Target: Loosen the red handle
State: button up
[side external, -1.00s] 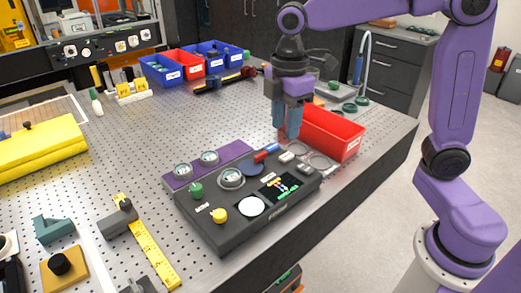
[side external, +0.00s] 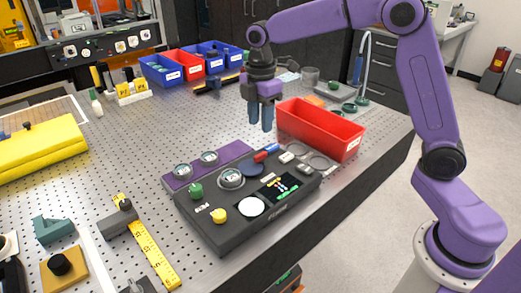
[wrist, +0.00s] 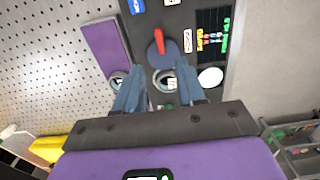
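The red handle (side external: 260,156) lies across a round blue disc (side external: 251,167) on top of a dark instrument box (side external: 225,235). In the wrist view the red handle (wrist: 159,41) sits on the blue disc (wrist: 153,55), just beyond the fingertips. My gripper (side external: 261,129) is above and behind the handle in the side view, apart from it, with its fingers pointing down. In the wrist view my gripper (wrist: 153,70) has its two blue-grey fingers spread, with nothing held between them.
The box also carries a green knob (side external: 196,191), a yellow knob (side external: 218,215), a white disc (side external: 250,206) and a small display (side external: 281,187). A purple plate (side external: 226,153) with gauges lies behind it. A red bin (side external: 318,128) stands to the right.

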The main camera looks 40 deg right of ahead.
aim_at(260, 154)
notch_tip(260, 154, down, 10)
jog(key=shift+r, duration=0.1)
dwell(0.4)
grip_shut()
